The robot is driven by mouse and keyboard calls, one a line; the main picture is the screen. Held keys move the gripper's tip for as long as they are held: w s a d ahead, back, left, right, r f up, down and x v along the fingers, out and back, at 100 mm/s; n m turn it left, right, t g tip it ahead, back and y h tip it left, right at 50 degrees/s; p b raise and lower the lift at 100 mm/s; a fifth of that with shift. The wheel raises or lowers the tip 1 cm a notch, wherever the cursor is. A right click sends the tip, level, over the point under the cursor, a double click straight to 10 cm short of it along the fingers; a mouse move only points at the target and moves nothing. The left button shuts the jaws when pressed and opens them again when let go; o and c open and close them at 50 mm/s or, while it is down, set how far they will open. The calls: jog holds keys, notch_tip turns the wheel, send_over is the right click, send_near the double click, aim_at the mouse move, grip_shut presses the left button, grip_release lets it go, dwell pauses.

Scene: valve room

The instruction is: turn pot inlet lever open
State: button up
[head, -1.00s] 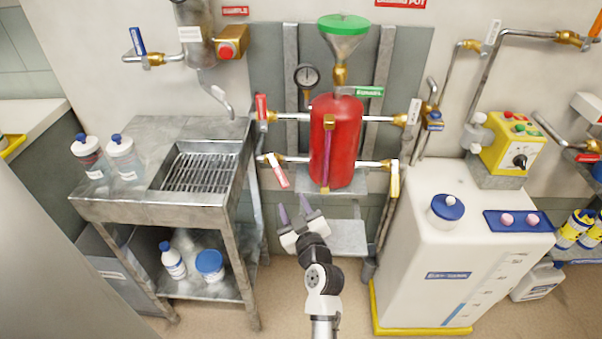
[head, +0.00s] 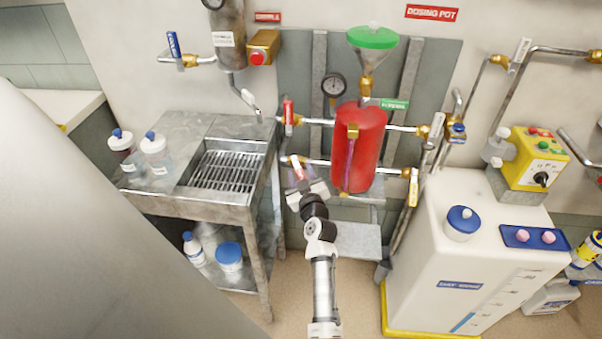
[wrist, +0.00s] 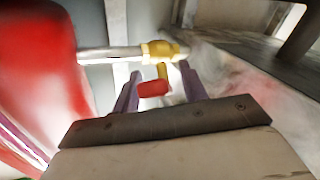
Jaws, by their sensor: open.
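The red dosing pot (head: 358,150) hangs on the wall panel. A lever with a red grip (head: 297,168) sits on the brass valve of the lower left pipe; I cannot read a label naming it as the inlet. My gripper (head: 303,184) is open at this lever. In the wrist view, the red grip (wrist: 153,89) shows between the two purple fingers of my gripper (wrist: 162,84), nearer the left finger, with no clear contact. The brass valve (wrist: 160,50) is just beyond. The fingertips are partly lost against the lever in the head view.
Another red lever (head: 288,112) is on the upper left pipe. A metal sink table (head: 190,202) stands close on the left, a white tank (head: 430,270) on the right. A small shelf (head: 358,240) is below the pot.

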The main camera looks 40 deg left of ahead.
jog(key=shift+c, duration=0.4)
grip_shut()
jog(key=shift+w+f+b, duration=0.1)
jog(key=shift+f+b, duration=0.05)
jog(key=shift+b, duration=0.5)
jog(key=shift+n+b, duration=0.4)
jog(key=shift+b, duration=0.35)
jog(key=n+g+b, duration=0.1)
jog(key=b, duration=0.2)
jog(key=shift+w+d+n+g+y+b, duration=0.2)
jog(key=shift+w+n+g+y+b, duration=0.1)
jog(key=shift+n+g+b, duration=0.1)
jog(key=shift+w+d+r+n+g+b, duration=0.1)
jog(key=shift+w+r+n+g+b, duration=0.2)
jog(key=shift+n+g+b, duration=0.8)
jog(key=shift+w+d+r+n+g+b, duration=0.1)
jog(key=shift+r+n+g+b, duration=0.45)
jog(key=shift+b, duration=1.15)
jog(key=shift+f+t, duration=0.1)
jog(key=shift+t, duration=0.15)
